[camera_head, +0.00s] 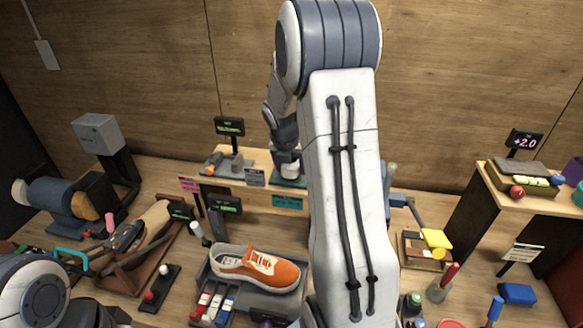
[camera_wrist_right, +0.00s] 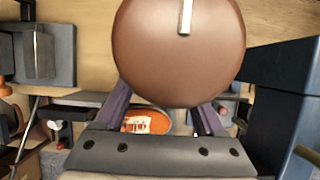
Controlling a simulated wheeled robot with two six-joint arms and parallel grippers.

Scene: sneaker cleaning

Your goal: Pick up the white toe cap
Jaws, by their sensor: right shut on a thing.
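My right gripper (camera_head: 287,170) is over the back shelf, its jaws mostly hidden by its own arm and wrist. In the right wrist view my right gripper (camera_wrist_right: 162,106) is shut on a large brown round thing (camera_wrist_right: 178,55) with a narrow white strip. I cannot make out a separate white toe cap in either view. The sneaker also shows between the fingers in the right wrist view (camera_wrist_right: 140,122). My left arm enters at lower left; its jaws are not visible.
The wooden back shelf (camera_head: 262,160) carries a small display (camera_head: 229,126) and a grey fixture. A grinder-like machine (camera_head: 65,195) stands at left. A raised wooden stand (camera_head: 515,195) is at right. Bottles, brushes and blocks crowd the front right. My right arm hides the table's middle.

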